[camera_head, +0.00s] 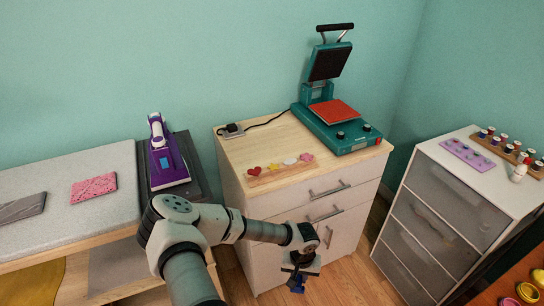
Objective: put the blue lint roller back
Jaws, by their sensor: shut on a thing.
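My gripper (299,270) is low in front of the wooden cabinet, pointing down over the floor. It is shut on a small dark-blue thing (297,285), which looks like the blue lint roller. Only a small part of it shows below the gripper, so its full shape is hidden. No other blue lint roller shows in the view.
The wooden cabinet (232,155) bears a teal heat press (335,125) and a strip of colored shapes (280,168). A purple iron (165,160) stands on the left by a padded table (50,210). A grey drawer unit (440,215) stands right, with bare floor (350,270) between.

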